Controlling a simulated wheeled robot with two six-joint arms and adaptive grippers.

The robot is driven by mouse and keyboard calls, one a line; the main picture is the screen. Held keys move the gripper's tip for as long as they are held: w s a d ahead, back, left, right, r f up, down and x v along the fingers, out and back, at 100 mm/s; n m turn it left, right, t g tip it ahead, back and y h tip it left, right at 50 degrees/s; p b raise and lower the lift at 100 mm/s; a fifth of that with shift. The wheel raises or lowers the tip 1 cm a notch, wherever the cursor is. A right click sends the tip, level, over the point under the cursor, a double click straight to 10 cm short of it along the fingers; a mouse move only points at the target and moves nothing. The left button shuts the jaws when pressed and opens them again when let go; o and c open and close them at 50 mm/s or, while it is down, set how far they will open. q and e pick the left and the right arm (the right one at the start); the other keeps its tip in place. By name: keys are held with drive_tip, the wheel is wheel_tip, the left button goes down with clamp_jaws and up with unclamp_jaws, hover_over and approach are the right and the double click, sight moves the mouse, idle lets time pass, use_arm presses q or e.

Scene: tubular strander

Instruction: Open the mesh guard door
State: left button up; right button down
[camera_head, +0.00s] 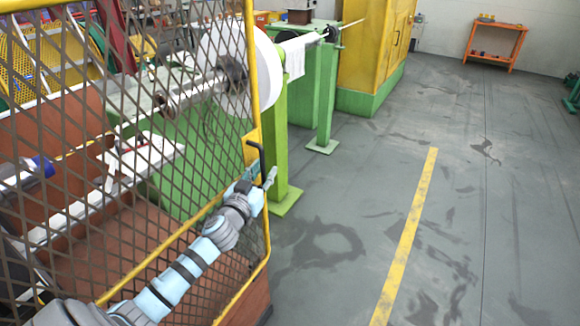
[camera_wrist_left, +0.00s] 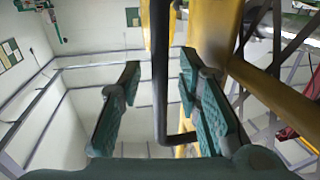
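The mesh guard door (camera_head: 130,150) is a yellow frame with dark diamond mesh, filling the left of the head view and looking shut. Its dark handle (camera_head: 260,160) is a bent bar on the yellow edge post; it also shows in the left wrist view (camera_wrist_left: 160,80) as a black vertical bar hooking toward the frame at its bottom. My left gripper (camera_head: 263,178) is at the handle, and in the wrist view (camera_wrist_left: 160,90) its two green fingers are spread apart with the handle bar between them. I see gaps on both sides of the bar. My right gripper is not in view.
Behind the mesh stand the machine's green parts and a white disc (camera_head: 270,70). A green stand (camera_head: 285,150) is just beyond the door edge. The grey floor right of it, with a yellow line (camera_head: 410,235), is clear. A yellow cabinet (camera_head: 370,45) stands farther back.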

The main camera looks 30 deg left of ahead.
use_arm(q)
drive_tip(key=shift+w+a, duration=0.25)
drive_tip(key=shift+w, duration=0.05)
drive_tip(key=shift+a+r, duration=0.1)
drive_tip(key=shift+r, duration=0.05)
drive_tip(key=shift+s+r, duration=0.25)
drive_tip(key=shift+s, duration=0.15)
drive_tip(key=shift+w+d, duration=0.2)
drive_tip(key=shift+d, duration=0.15)
clamp_jaws()
drive_tip(key=shift+d+f, duration=0.1)
drive_tip(key=shift+d, duration=0.05)
